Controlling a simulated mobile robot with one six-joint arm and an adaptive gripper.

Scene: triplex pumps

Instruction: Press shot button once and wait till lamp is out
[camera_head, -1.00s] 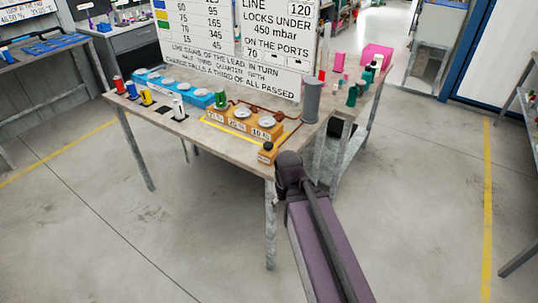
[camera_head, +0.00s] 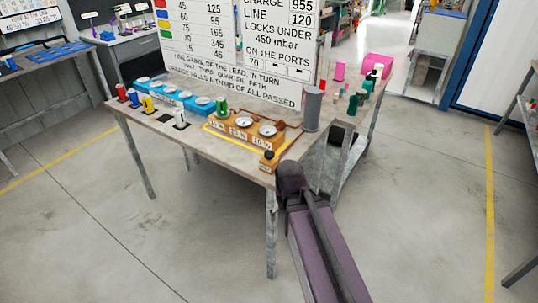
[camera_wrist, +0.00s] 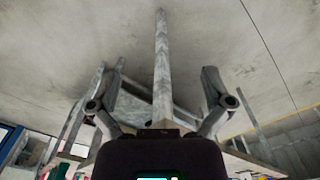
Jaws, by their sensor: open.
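A small orange box with a black knob on top (camera_head: 268,160) stands at the table's front right corner and looks like the shot button; its label is too small to read. I cannot make out a lamp. My gripper (camera_wrist: 160,100) is open and empty in the wrist view, its two fingers spread either side of a grey table leg seen beyond. In the head view my dark purple arm is to the right of the table's front corner; the fingers cannot be made out there. No contact with the box shows.
The table (camera_head: 215,165) holds an orange block with white dishes (camera_head: 242,133), a blue block with dishes (camera_head: 170,98), coloured weights and a grey cylinder (camera_head: 312,108). A large white text board (camera_head: 240,45) stands behind. The floor in front is clear.

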